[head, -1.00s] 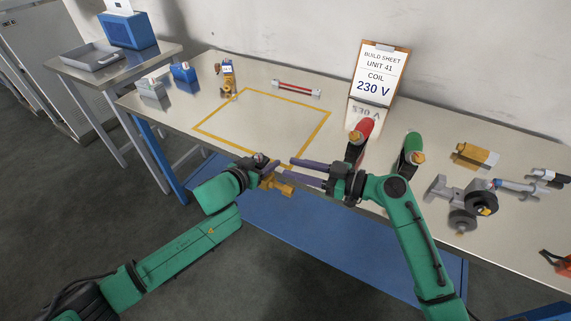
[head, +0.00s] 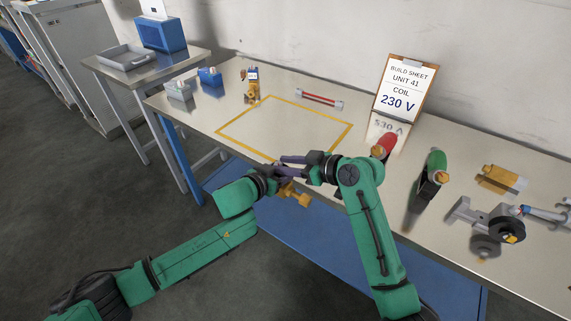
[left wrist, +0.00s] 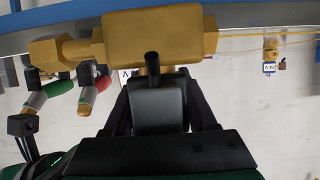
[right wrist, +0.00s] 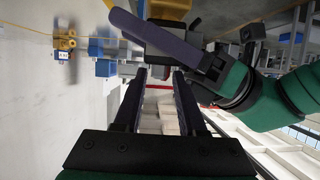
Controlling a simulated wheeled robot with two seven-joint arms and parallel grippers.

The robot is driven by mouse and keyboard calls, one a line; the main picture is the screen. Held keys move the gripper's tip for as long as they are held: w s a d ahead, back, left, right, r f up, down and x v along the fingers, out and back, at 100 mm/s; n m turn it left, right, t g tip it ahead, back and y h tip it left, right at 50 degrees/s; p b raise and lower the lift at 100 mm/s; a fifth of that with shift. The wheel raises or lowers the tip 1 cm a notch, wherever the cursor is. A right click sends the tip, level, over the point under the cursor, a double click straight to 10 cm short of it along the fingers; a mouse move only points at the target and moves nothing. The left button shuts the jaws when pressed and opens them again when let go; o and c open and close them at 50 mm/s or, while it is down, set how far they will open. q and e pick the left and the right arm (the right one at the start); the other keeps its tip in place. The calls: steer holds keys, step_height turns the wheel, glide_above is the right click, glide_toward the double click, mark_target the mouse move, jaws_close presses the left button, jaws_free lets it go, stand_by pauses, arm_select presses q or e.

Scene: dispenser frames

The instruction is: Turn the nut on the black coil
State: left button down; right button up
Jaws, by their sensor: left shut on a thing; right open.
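My left gripper (head: 277,181) is shut on a brass valve (head: 297,196) in front of the table's near edge. The left wrist view shows the brass body (left wrist: 155,38) lying across the top, with a dark block (left wrist: 158,105) between the fingers and a short black stub on it. I cannot tell for certain if this block is the black coil, and no nut shows clearly. My right gripper (head: 293,160) is open, just above and beside the left one. In the right wrist view, nothing sits between its fingers (right wrist: 158,85); the valve and left finger are beyond them.
Red-topped (head: 385,146) and green-topped (head: 435,163) tools stand on the table (head: 360,190). A sign (head: 403,88) reads coil 230 V. A brass-and-white part (head: 502,180) and a grey assembly (head: 495,222) lie right. The yellow-outlined area (head: 285,128) looks empty inside.

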jaws_close()
steer(key=shift+s+f+m+t+h, duration=0.15)
steer(key=shift+m+t+h, duration=0.35)
steer(key=shift+m+t, duration=0.15)
steer(key=shift+s+a+m+t+h, duration=0.1)
steer(key=shift+s+m+t+h, duration=0.05)
steer(key=shift+m+t+h, duration=0.75)
jaws_free()
steer(key=shift+r, duration=0.2)
